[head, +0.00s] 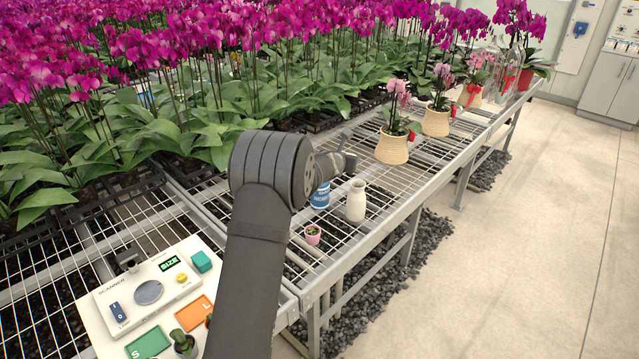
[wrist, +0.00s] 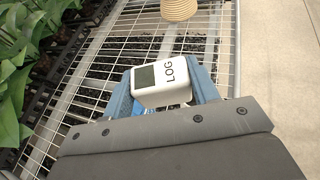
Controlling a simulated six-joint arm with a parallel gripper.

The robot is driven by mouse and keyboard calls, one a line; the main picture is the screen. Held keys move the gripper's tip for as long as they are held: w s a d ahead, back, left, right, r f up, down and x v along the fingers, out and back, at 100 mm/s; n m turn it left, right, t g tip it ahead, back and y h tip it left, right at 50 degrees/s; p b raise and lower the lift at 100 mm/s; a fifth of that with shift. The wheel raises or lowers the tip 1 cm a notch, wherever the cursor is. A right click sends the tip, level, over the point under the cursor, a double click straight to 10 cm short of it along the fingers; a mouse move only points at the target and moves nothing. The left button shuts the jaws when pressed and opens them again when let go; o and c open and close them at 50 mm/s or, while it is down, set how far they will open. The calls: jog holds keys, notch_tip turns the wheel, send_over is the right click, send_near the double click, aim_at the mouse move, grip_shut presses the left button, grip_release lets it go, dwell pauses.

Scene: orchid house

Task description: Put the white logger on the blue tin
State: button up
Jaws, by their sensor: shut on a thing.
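The white logger (wrist: 165,86), a small box with a dark screen and the letters LOG, sits between the blue fingers of my gripper (wrist: 163,92) in the wrist view. My gripper is shut on it. In the head view my arm hides the logger. The blue tin (head: 321,197) stands on the wire bench, just below my gripper in the head view, its top partly covered by my arm.
A white vase (head: 356,201) stands close right of the tin, and a small pink pot (head: 312,236) stands nearer. Potted orchids in woven baskets (head: 392,149) line the bench beyond. A scanner board (head: 113,314) lies at front left. Dense orchids fill the left side.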

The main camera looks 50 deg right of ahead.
jog(key=shift+s+d+r, duration=0.15)
jog(key=shift+d, duration=0.1)
jog(key=w+f, duration=0.2)
jog(key=w, duration=0.1)
jog(key=w+f, duration=0.2)
jog(key=w, duration=0.2)
jog(key=w+a+f, duration=0.1)
jog(key=w+f, duration=0.1)
jog(key=w, duration=0.2)
jog(key=shift+f, duration=0.35)
jog(key=shift+w+f, duration=0.1)
jog(key=shift+f, duration=1.95)
jog(key=o, duration=1)
jog(key=shift+f, duration=0.15)
jog(key=shift+a+r, duration=0.35)
jog(key=shift+r, duration=0.05)
jog(key=shift+t, duration=0.3)
jog(key=v, duration=1.1)
jog(key=shift+a, duration=0.1)
